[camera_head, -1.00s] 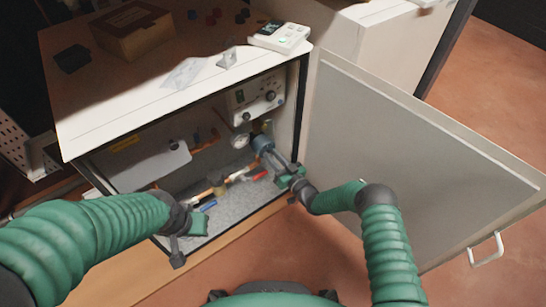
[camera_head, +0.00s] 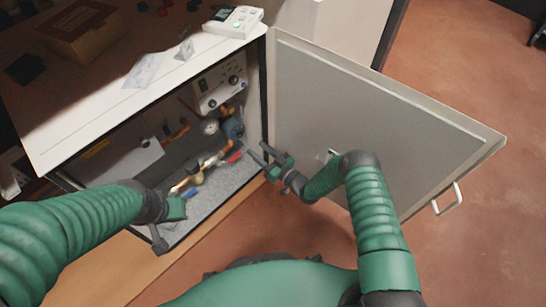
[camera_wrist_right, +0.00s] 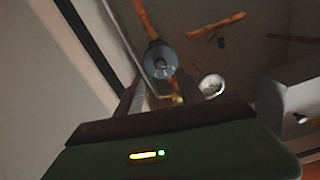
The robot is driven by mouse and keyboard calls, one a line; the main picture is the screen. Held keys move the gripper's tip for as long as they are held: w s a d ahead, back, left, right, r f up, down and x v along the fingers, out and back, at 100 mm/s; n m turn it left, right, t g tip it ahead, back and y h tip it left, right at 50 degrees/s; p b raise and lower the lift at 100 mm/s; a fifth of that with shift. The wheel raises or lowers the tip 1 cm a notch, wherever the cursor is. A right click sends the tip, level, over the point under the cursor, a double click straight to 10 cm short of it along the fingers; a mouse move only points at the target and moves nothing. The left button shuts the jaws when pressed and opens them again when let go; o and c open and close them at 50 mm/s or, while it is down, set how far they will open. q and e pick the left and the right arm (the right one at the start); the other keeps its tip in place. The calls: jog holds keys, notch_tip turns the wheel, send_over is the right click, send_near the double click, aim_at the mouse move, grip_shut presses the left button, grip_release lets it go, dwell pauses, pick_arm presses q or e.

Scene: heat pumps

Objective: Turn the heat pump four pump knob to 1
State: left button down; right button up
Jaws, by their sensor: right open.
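The pump (camera_head: 233,128) is a blue-grey round body on the copper pipes inside the open cabinet. In the right wrist view the pump (camera_wrist_right: 160,62) shows its round face and central knob, beyond the gripper. The small setting marks cannot be read. My right gripper (camera_head: 262,153) is open and empty, at the cabinet's right front edge, apart from the pump. My left gripper (camera_head: 168,212) is at the cabinet's lower front opening; its jaw state is unclear.
A white control panel (camera_head: 220,82) with dark knobs is above the pump, and a round gauge (camera_head: 209,126) is beside it. Red and blue valve handles lie low in the cabinet. The open door (camera_head: 370,125) stands to the right of my right gripper.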

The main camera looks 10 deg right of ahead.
pick_arm(q)
jog(key=p+v, duration=0.2)
jog(key=v, duration=0.1)
jog(key=shift+w+r, duration=0.3)
jog(key=shift+w, duration=0.05)
pick_arm(e)
jog(key=v, duration=0.9)
